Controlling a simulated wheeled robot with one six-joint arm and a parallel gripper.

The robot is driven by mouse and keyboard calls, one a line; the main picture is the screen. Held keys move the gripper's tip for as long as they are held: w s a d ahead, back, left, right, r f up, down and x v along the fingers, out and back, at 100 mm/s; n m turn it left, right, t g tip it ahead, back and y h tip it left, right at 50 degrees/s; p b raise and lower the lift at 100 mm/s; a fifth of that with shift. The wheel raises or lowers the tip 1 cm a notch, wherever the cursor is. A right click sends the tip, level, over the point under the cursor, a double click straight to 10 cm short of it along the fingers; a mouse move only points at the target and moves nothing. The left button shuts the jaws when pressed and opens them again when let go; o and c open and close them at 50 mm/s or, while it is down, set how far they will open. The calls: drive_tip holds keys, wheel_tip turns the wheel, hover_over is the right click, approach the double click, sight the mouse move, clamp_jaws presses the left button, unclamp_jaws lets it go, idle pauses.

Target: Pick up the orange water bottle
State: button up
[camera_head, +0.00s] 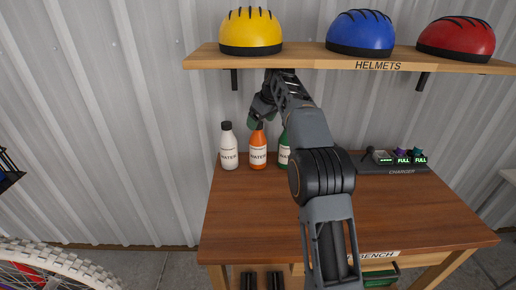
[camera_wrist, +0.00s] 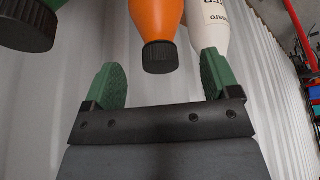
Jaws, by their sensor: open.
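The orange water bottle (camera_head: 258,152) stands upright on the wooden bench, between a white bottle (camera_head: 229,150) and a green bottle (camera_head: 284,156) partly hidden by my arm. In the wrist view the orange bottle (camera_wrist: 156,22) shows its dark cap between the two green finger pads of my open gripper (camera_wrist: 160,82). The wrist view is upside down, with the caps pointing down. My gripper (camera_head: 257,117) is at the top of the orange bottle in the head view. No grip on the bottle shows. The white bottle (camera_wrist: 209,28) is close beside one finger.
A shelf (camera_head: 308,57) with yellow (camera_head: 251,30), blue (camera_head: 360,32) and red helmets (camera_head: 457,37) overhangs the bottles. A charger (camera_head: 392,168) sits at the bench's back right. The bench top (camera_head: 260,215) is clear in front. A metal wall (camera_head: 130,120) stands behind.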

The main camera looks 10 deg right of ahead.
sight(257, 142)
drive_tip(key=b+x, duration=0.1)
drive_tip(key=x, duration=0.4)
drive_tip(key=shift+w+a+f, duration=0.1)
drive_tip(key=shift+w, duration=0.05)
drive_tip(key=shift+c, duration=0.2)
clamp_jaws()
idle(0.4)
